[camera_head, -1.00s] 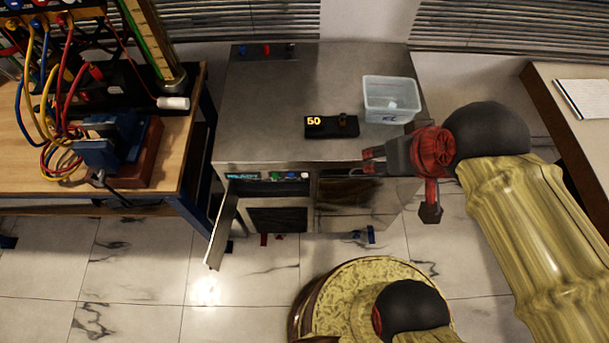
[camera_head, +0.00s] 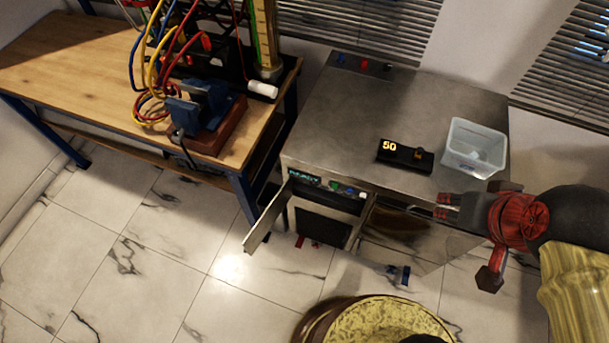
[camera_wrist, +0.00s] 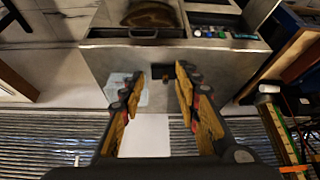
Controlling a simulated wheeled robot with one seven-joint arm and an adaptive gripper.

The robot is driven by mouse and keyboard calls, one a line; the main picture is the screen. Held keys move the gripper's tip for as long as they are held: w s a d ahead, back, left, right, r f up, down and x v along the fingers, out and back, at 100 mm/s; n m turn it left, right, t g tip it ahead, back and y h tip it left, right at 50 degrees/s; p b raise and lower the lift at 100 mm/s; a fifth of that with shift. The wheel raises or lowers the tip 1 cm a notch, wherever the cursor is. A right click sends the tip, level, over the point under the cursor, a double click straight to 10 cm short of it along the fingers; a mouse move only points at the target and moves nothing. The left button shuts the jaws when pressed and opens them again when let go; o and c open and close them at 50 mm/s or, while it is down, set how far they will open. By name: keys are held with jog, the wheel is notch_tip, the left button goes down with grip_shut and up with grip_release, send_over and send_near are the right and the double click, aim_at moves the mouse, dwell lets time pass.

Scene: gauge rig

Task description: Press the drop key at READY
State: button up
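A display reading READY (camera_head: 304,178) glows on a control strip below the front top edge of the metal cabinet (camera_head: 345,115). My gripper (camera_head: 447,206) is to the right of the strip, near the cabinet's front right edge, apart from the keys. Its fingers (camera_wrist: 159,74) are spread and empty in the wrist view.
A black box (camera_head: 405,155) showing 50 and a clear bin (camera_head: 475,148) stand on the cabinet top. An open door (camera_head: 266,220) juts out left of the strip. A wooden bench (camera_head: 80,65) with a vise (camera_head: 200,105) and cables is at left.

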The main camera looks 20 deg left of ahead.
grip_shut()
dwell(1.4)
